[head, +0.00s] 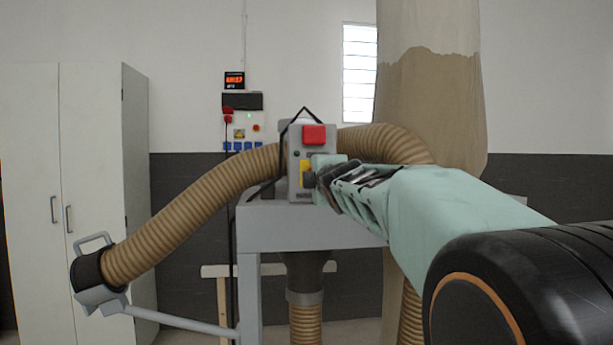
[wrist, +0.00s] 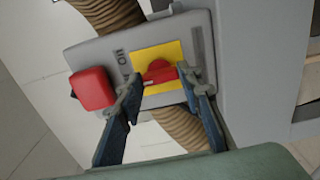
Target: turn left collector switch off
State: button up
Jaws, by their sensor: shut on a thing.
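The collector switch is a grey box (head: 296,191) on top of a grey metal frame. In the wrist view, the switch box (wrist: 95,47) is tilted, with a yellow plate (wrist: 157,53) and a red rotary knob (wrist: 158,71). A red block (head: 314,135) sits above the yellow plate; it also shows in the wrist view (wrist: 92,89). My gripper (head: 316,178) is at the box's right side in the head view. In the wrist view, its two fingers (wrist: 161,82) are shut on the red knob, one on each side. In the head view, the gripper hides the knob.
The grey frame (head: 290,232) stands under the box. A ribbed brown hose (head: 190,207) passes behind the box to a nozzle (head: 95,283) at lower left. A large collector bag (head: 431,95) stands behind my arm. A grey cabinet (head: 88,180) is at far left.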

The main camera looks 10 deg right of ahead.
jog(key=shift+r, duration=0.2)
jog(key=o, duration=1.2)
jog(key=shift+f, duration=0.15)
jog(key=shift+c, duration=0.2)
